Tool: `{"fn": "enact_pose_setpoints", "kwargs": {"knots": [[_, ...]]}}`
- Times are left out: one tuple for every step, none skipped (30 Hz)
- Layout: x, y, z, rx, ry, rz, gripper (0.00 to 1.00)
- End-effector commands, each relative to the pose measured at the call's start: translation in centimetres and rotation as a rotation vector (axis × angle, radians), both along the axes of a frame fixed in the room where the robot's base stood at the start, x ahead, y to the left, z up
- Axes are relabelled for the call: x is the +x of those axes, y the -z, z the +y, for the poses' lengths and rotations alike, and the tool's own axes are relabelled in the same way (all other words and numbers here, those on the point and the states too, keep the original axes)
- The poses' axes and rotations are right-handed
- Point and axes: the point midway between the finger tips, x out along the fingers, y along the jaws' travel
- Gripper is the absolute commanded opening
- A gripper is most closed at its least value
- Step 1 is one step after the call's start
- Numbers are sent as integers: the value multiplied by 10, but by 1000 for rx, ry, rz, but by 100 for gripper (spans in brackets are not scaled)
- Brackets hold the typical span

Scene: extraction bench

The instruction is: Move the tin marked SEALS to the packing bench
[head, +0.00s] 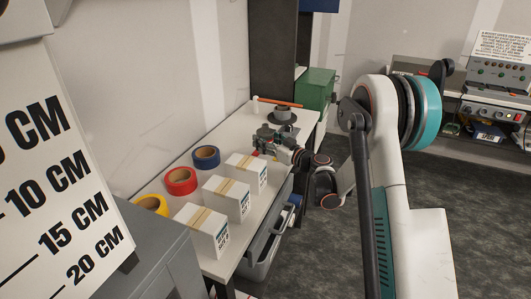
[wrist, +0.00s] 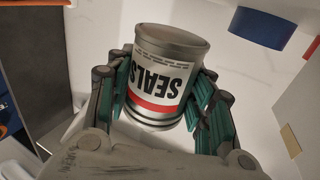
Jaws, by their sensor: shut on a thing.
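The SEALS tin (wrist: 158,82) is a silver can with a white label and a red band. Its lettering reads upside down in the wrist view. My gripper (wrist: 167,78) is shut on it, with green-padded fingers along both sides. In the head view my gripper (head: 268,140) is over the far part of the white-topped packing bench (head: 150,187). The tin is too small and covered to make out clearly there. I cannot tell whether it touches the bench top.
A dark round-based object (head: 283,115) and an orange rod (head: 281,103) are at the far end.

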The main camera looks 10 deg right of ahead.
Motion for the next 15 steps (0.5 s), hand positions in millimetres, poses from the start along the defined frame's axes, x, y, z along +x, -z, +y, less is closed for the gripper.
{"fn": "enact_pose_setpoints", "kwargs": {"knots": [[0, 2, 0, 1, 0, 0, 0], [0, 5, 0, 1, 0, 0, 0], [0, 9, 0, 1, 0, 0, 0], [0, 12, 0, 1, 0, 0, 0], [0, 17, 0, 1, 0, 0, 0], [0, 23, 0, 1, 0, 0, 0], [0, 28, 0, 1, 0, 0, 0], [0, 32, 0, 1, 0, 0, 0], [0, 37, 0, 1, 0, 0, 0], [0, 40, 0, 1, 0, 0, 0], [0, 42, 0, 1, 0, 0, 0], [0, 43, 0, 1, 0, 0, 0], [0, 43, 0, 1, 0, 0, 0], [0, 43, 0, 1, 0, 0, 0], [0, 42, 0, 1, 0, 0, 0]]}}
